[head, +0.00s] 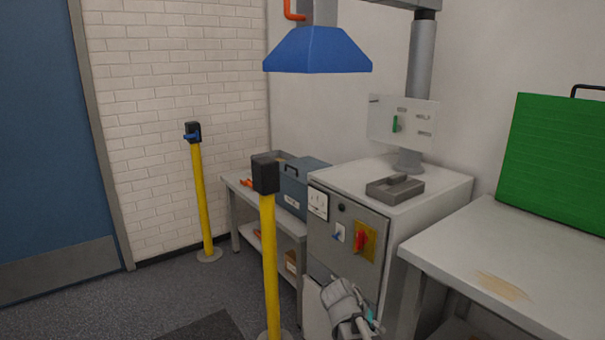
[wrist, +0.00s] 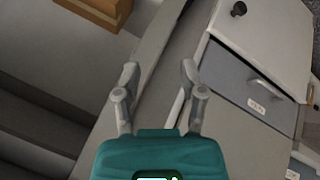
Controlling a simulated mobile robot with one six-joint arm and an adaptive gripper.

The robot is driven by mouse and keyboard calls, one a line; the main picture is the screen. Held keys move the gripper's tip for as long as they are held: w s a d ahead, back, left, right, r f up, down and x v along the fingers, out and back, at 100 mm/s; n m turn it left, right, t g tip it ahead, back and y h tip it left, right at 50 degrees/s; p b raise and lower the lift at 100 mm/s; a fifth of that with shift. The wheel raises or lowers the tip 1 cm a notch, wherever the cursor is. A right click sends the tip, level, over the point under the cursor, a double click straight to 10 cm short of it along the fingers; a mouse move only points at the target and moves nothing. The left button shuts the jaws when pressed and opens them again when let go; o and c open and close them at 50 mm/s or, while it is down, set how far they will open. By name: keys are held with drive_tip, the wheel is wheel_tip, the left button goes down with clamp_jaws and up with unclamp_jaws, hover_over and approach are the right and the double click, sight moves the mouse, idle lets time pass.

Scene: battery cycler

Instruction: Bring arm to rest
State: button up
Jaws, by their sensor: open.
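My gripper (wrist: 160,72) shows in the wrist view with its two grey fingers spread apart and nothing between them. Its teal body fills the bottom middle of that view. In the head view my folded grey arm is low in the picture, in front of the grey cabinet (head: 330,232), with a small teal part at its right side. The fingertips cannot be made out there. The cabinet front carries a red switch on a yellow plate (head: 366,242).
Yellow posts (head: 269,255) (head: 203,200) stand left of the cabinet. A low bench (head: 236,184) holds a blue-grey case (head: 292,190). A grey tray (head: 395,188) lies on the cabinet top. A table (head: 480,240) with a green case (head: 552,160) is at right. A blue hood (head: 318,52) hangs above.

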drive_tip(key=s+a+f+n+g+y, duration=0.2)
drive_tip(key=s+f+n+y, duration=0.25)
drive_tip(key=s+y, duration=0.35)
wheel_tip(320, 180, up, 28)
drive_tip(key=s+h+p, duration=0.1)
drive_tip(key=p, duration=2.5)
drive_tip(key=shift+f+p, duration=0.25)
drive_tip(key=shift+p, duration=0.05)
